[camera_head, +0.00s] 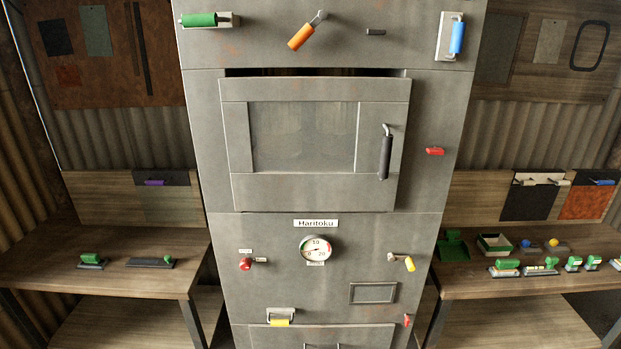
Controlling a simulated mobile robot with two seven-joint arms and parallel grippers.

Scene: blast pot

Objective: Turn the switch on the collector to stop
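A tall grey metal cabinet (215,150) fills the middle of the view. No part is legibly marked as the collector or with a stop position, so I cannot tell which control is its switch. Along the top are a green-handled lever (200,19) lying level, an orange-handled lever (301,37) slanting down to the left, and a blue-handled lever (457,38) hanging nearly upright. Lower down are a red knob (245,264) beside a small label and a yellow-tipped lever (409,263). Neither of my grippers is in view.
The cabinet's windowed door (305,192) has a black handle (385,157) and seems slightly ajar at its top. A gauge (316,248) sits below the Haritoku label (316,223). Wooden benches stand left (60,265) and right (500,285), with several green-handled tools.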

